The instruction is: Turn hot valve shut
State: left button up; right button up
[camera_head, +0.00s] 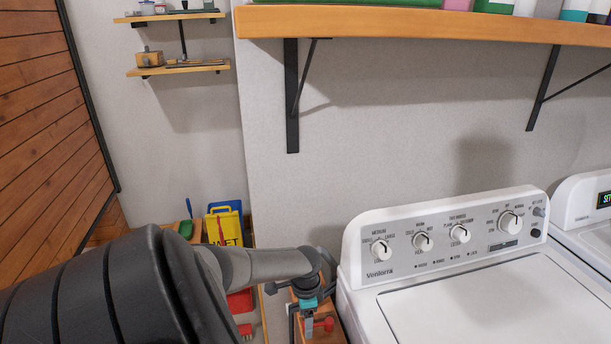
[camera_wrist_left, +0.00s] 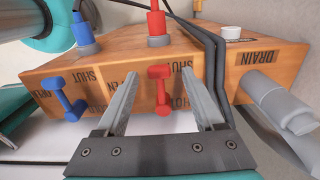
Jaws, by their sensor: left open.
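The hot valve is a red T-shaped handle (camera_wrist_left: 161,90) on the front of a wooden box (camera_wrist_left: 110,62), below a red pipe (camera_wrist_left: 157,24). Its grip runs roughly up and down in the left wrist view. My left gripper (camera_wrist_left: 159,78) is open, with one finger on each side of the red handle; I cannot tell whether either touches it. A blue handle (camera_wrist_left: 65,98) is to the left under a blue pipe. SHUT and OPEN labels are partly hidden by fingers and handles. In the head view, my left gripper (camera_head: 308,303) is at the box, near the red handle (camera_head: 325,324).
Black hoses (camera_wrist_left: 208,50) and a grey drain pipe (camera_wrist_left: 280,105) by a DRAIN label are close on the right. The white washer (camera_head: 455,265) stands right of the box. A wooden shelf (camera_head: 420,22) hangs above. A yellow sign (camera_head: 225,225) stands behind my arm.

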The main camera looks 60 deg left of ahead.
pick_arm(q)
notch_tip(320, 180, up, 14)
jog(key=p, duration=0.3)
jog(key=shift+r, duration=0.15)
jog(key=shift+s, duration=0.1)
dwell(0.4)
